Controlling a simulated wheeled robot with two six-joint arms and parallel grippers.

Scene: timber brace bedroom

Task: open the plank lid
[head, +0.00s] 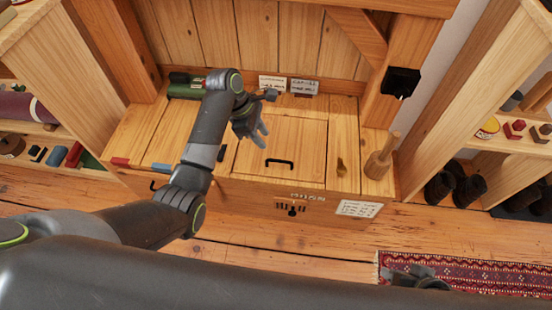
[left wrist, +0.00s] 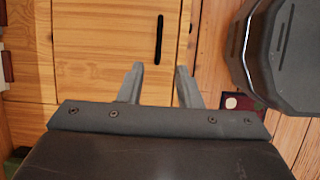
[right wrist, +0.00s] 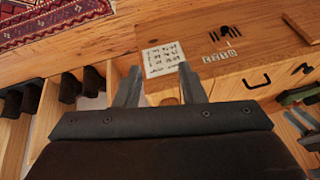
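The plank lid (head: 300,143) is a pale wooden panel lying flat and shut in the top of a wooden bench. A black bar handle (head: 280,162) sits near its front edge. My left gripper (head: 257,137) is above the lid's left part, behind and left of the handle. In the left wrist view, its fingers are apart and empty (left wrist: 159,68), with the handle (left wrist: 159,38) beyond them. My right gripper (head: 415,276) is low at the right, over a rug. In the right wrist view, its fingers are apart and empty (right wrist: 158,68), with a black handle (right wrist: 257,82) farther right.
A wooden mallet-like post (head: 381,155) stands right of the lid, and a brass-coloured piece (head: 341,167) lies beside it. A green case (head: 184,86) and cards (head: 272,82) are at the back. Shelves flank the bench. A red patterned rug (head: 480,275) lies in front, right.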

